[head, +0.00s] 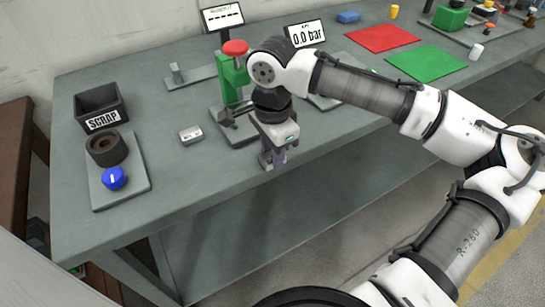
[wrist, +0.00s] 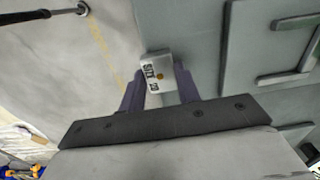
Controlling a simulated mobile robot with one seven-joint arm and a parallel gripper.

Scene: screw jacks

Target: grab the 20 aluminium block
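A green screw jack (head: 233,82) with a red knob stands behind my gripper. The black scrap bin (head: 100,105) and a plate with a dark ring and blue knob (head: 113,178) are at the left. Red (head: 382,38) and green (head: 426,62) mats lie at the back right of the table (head: 215,180).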

